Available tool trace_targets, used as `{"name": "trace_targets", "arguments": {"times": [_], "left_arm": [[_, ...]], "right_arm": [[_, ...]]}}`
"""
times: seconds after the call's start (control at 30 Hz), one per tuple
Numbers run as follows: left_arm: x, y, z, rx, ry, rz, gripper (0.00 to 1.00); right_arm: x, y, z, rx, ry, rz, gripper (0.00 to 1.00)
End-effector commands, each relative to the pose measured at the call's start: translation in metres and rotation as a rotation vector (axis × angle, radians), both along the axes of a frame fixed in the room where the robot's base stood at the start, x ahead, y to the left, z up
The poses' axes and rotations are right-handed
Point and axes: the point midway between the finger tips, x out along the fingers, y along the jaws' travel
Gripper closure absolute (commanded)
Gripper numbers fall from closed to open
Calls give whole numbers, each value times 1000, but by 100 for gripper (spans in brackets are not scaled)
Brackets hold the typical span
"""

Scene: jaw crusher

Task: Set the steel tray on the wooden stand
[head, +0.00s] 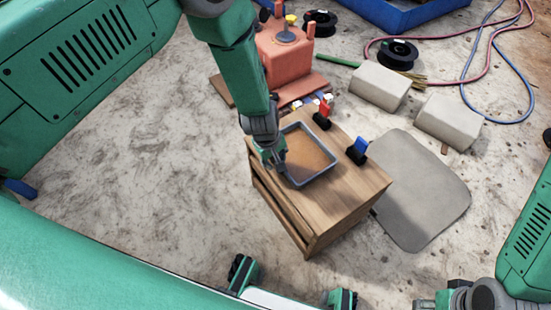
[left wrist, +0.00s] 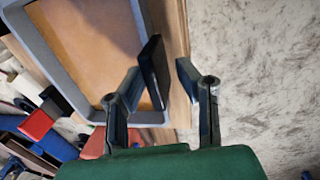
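The steel tray (head: 320,141) is a shallow grey rectangular tray with a smooth tan-brown inside. It rests on top of the wooden stand (head: 345,195), towards its left side. My left gripper (head: 279,166) is at the tray's left edge. In the left wrist view, the tray (left wrist: 85,100) is at the upper left, and my left gripper's two dark fingers (left wrist: 170,75) stand apart at its rim, with wood showing between them. Whether a finger touches the rim is unclear.
Red (head: 323,117) and blue (head: 357,150) clip-like items sit at the stand's far edge. Beyond stand a red machine (head: 286,58), pale blocks (head: 380,86) and black spools (head: 398,54). A grey mat (head: 425,190) lies right of the stand.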

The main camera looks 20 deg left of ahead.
Motion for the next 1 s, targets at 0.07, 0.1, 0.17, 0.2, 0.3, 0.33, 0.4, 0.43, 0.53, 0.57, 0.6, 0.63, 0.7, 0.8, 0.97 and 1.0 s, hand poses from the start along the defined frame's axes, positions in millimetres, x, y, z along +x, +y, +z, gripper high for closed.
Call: {"name": "trace_targets", "arguments": {"times": [0.07, 0.1, 0.17, 0.2, 0.3, 0.33, 0.4, 0.43, 0.53, 0.57, 0.6, 0.63, 0.7, 0.8, 0.97, 1.0], "left_arm": [[0, -1, 1, 1, -1, -2, 68], [0, -1, 1, 1, -1, -2, 68], [0, -1, 1, 1, -1, -2, 68], [0, -1, 1, 1, -1, -2, 68], [0, -1, 2, 1, -1, -2, 68], [0, -1, 4, 1, -1, -2, 68], [0, 0, 10, 0, -2, -1, 68], [-1, 1, 14, 0, -2, -1, 68], [-3, 3, 33, 0, -2, -1, 68], [-4, 4, 40, 0, -2, -1, 68], [-5, 5, 49, 0, -2, -1, 68], [-6, 6, 56, 0, -3, -1, 68], [-8, 7, 71, 1, -3, -2, 68], [-11, 9, 91, 1, -3, -2, 68], [-15, 12, 111, 1, -1, -1, 68], [-16, 12, 114, 1, -1, -1, 68]], "right_arm": [[0, 0, 0, 0, 0, 0, 60], [0, 0, 0, 0, 0, 0, 60], [0, 0, 0, 0, 0, 0, 60], [0, 0, 0, 0, 0, 0, 60], [0, 0, 1, 0, 0, 0, 60], [0, 0, 2, 0, 0, 0, 60], [0, 0, 5, 0, 0, 0, 60], [0, 0, 7, 0, 0, 0, 60], [0, 0, 15, 0, 0, 0, 60], [0, 0, 18, 0, 0, 0, 60], [0, 0, 21, 0, 0, 0, 60], [0, 0, 24, 0, 0, 0, 60], [0, 0, 30, 0, 0, 0, 60], [0, 0, 36, 0, 0, 0, 60], [0, 0, 43, 0, 0, 0, 60], [0, 0, 44, 0, 0, 0, 60]]}}
